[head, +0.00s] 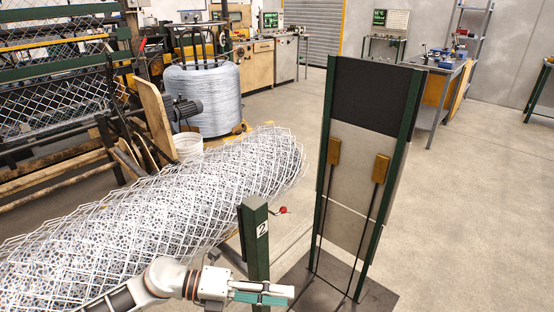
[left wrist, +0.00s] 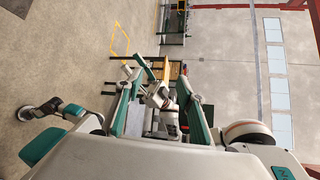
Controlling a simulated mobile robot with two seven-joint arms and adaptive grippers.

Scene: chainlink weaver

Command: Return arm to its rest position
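My left gripper (head: 280,293) comes in low in the head view, pointing right, with white and teal fingers. It is in front of a dark green post marked "2" (head: 257,245) and below the right end of a large roll of chain-link mesh (head: 200,195). In the left wrist view its two teal-edged fingers (left wrist: 160,105) stand apart, and I see no workpiece held between them. The head view shows the fingers side-on, nearly overlapping.
A tall green-framed panel (head: 362,180) with two brass-coloured blocks stands to the right on a dark base. A small red knob (head: 283,210) sticks out beside the post. Floor at the right is clear.

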